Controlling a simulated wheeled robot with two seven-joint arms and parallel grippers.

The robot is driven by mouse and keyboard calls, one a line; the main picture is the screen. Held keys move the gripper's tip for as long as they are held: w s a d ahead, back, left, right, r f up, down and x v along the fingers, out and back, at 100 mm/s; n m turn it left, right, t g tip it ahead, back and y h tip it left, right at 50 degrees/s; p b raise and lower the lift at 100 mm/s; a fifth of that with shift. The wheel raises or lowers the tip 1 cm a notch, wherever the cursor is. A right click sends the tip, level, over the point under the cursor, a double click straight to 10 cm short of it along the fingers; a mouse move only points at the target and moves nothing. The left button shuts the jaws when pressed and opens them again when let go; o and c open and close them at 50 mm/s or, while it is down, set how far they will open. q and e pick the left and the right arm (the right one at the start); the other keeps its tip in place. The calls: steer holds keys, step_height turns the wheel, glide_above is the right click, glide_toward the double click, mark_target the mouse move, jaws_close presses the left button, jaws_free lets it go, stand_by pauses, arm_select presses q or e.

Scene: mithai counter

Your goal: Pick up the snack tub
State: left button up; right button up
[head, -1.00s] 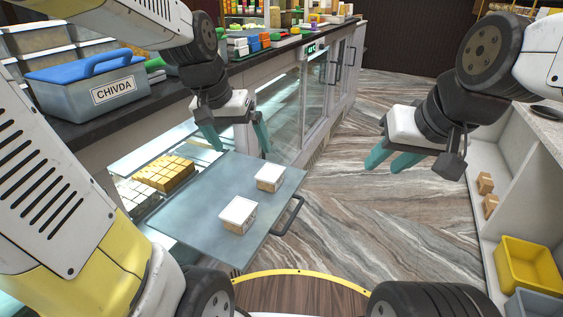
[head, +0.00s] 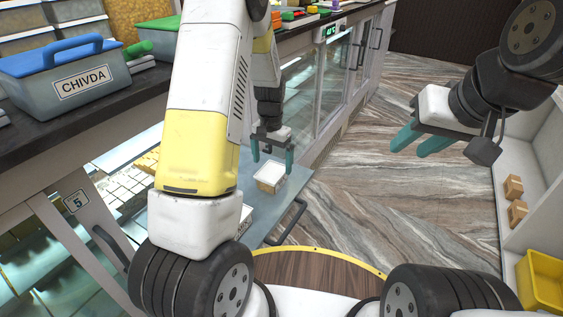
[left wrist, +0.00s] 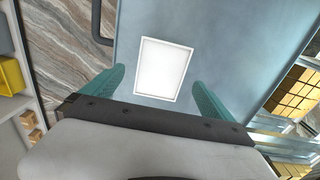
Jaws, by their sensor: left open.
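The snack tub (head: 270,176), a small box with a white lid and tan sides, sits on the grey pull-out tray (head: 250,174) of the counter. My left gripper (head: 272,156) is open above it, its teal fingers pointing down. In the left wrist view the tub's white lid (left wrist: 163,69) lies just ahead of and between the two open fingers (left wrist: 158,90), apart from both. My right gripper (head: 421,142) is open and empty over the floor at the right.
A blue-lidded CHIVDA container (head: 70,80) stands on the dark counter at the left. The tray has a dark handle (head: 288,222) at its front edge. A yellow bin (head: 541,284) and small boxes (head: 515,188) sit on the right-hand shelf. The floor between is clear.

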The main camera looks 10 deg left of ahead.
mark_target(272, 172)
arm_select(q)
step_height(272, 172, down, 5)
steer(key=shift+a+f, duration=0.1)
steer(key=c, duration=1.6)
